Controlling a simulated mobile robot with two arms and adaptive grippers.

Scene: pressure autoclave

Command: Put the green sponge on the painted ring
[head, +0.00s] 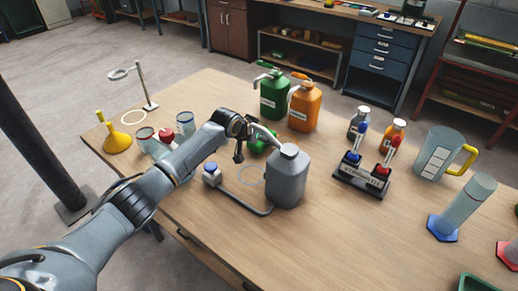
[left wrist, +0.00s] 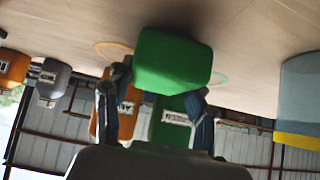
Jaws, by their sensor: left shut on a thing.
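The green sponge (head: 263,141) is a rounded block beside the grey bottle, partly hidden by my left gripper (head: 243,153). In the left wrist view the sponge (left wrist: 172,60) sits between the two fingers of my left gripper (left wrist: 155,98), which is shut on it. A pale painted ring (head: 251,176) lies on the table in front of the gripper, left of the grey bottle. The left wrist view shows an orange ring (left wrist: 113,46) and a partly hidden green ring (left wrist: 219,78). Whether the sponge touches the table is unclear. My right gripper is out of view.
A grey bottle (head: 287,180) with a hose stands right of the gripper. Green (head: 274,98) and orange (head: 304,108) bottles stand behind. Glass jars (head: 145,138) stand left, near a yellow funnel (head: 117,139) and a yellowish ring (head: 133,116).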

